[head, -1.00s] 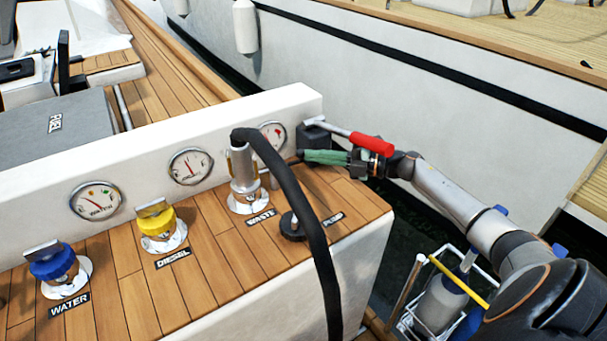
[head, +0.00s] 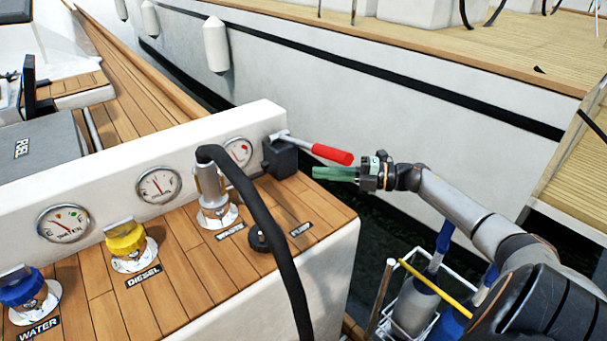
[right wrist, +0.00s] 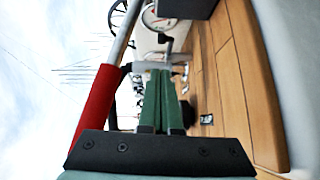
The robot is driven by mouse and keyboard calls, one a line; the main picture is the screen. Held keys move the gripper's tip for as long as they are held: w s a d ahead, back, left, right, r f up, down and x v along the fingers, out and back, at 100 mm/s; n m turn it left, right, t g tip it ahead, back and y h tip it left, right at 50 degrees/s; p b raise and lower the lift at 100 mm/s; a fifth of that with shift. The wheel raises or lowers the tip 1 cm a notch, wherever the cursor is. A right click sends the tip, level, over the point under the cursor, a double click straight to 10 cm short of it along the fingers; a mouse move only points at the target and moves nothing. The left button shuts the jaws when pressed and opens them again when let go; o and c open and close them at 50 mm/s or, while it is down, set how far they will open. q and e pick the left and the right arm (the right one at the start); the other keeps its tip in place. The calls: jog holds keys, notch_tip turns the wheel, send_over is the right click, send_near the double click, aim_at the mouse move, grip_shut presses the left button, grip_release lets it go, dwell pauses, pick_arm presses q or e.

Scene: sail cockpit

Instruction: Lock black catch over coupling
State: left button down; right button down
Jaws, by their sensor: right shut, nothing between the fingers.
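The metal coupling (head: 211,190) stands upright on the round waste deck fitting (head: 217,217), with a black hose (head: 265,215) curving from its top to the front. The black catch cannot be made out clearly against the coupling and hose, so I cannot tell its position. My right gripper (head: 316,172) has green fingers, shut and empty. It is right of the coupling, clear of it, beyond the console's right end and just below the red handle. In the right wrist view, the shut green fingers (right wrist: 158,82) point toward a pale fitting. My left gripper is not in view.
A lever with a red handle (head: 333,154) juts right from a black box (head: 280,158), close above my fingers. Yellow (head: 125,239) and blue (head: 24,288) caps stand left of the coupling. A black cap (head: 258,238) lies to its right.

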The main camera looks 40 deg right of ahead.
jog(key=shift+w+d+v, duration=0.1)
jog(key=shift+d+v, duration=0.05)
jog(key=shift+v, duration=0.55)
jog(key=shift+w+d+v, duration=0.1)
jog(key=shift+v, duration=0.6)
jog(key=shift+s, duration=0.1)
